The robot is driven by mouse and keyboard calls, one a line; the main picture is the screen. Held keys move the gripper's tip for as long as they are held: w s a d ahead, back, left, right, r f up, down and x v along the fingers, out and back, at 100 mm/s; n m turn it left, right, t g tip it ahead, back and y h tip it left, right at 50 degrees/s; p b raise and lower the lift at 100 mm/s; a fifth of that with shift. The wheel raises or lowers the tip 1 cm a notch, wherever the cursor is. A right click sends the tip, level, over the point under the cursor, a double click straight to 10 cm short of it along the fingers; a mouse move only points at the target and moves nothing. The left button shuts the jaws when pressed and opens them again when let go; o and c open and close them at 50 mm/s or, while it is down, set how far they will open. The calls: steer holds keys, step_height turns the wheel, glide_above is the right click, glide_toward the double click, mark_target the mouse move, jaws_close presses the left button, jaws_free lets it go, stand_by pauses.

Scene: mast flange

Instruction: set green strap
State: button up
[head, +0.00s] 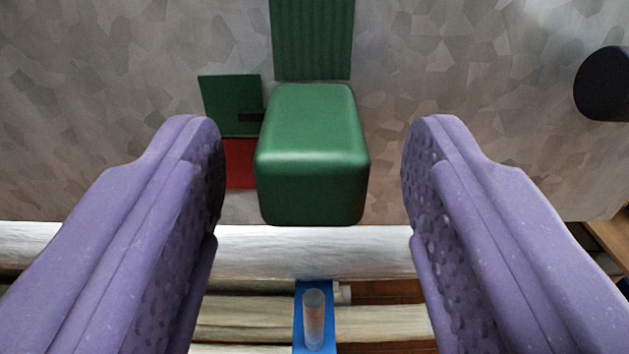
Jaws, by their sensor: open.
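A green block with rounded edges (312,155) shows in the middle of the head view, in front of a grey mottled panel. A ribbed green strip (312,38) rises behind it to the top edge. I cannot tell which green part is the strap, or whether block and strip are joined. My gripper (312,170) is open, with one purple finger on each side of the block. Clear gaps show between the fingers and the block, and neither finger touches it in the picture.
A flat green square (225,103) and a red square (239,163) sit left of the block, with a small dark bar beside them. A dark round knob (603,84) stands at the far right. Below are pale rolls (260,252) and a blue strip (314,288) bearing a translucent cylinder (314,320).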

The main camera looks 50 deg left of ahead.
steer(key=p+v, duration=0.1)
steer(key=v, duration=0.5)
steer(key=shift+s+d, duration=0.25)
steer(key=shift+d, duration=0.05)
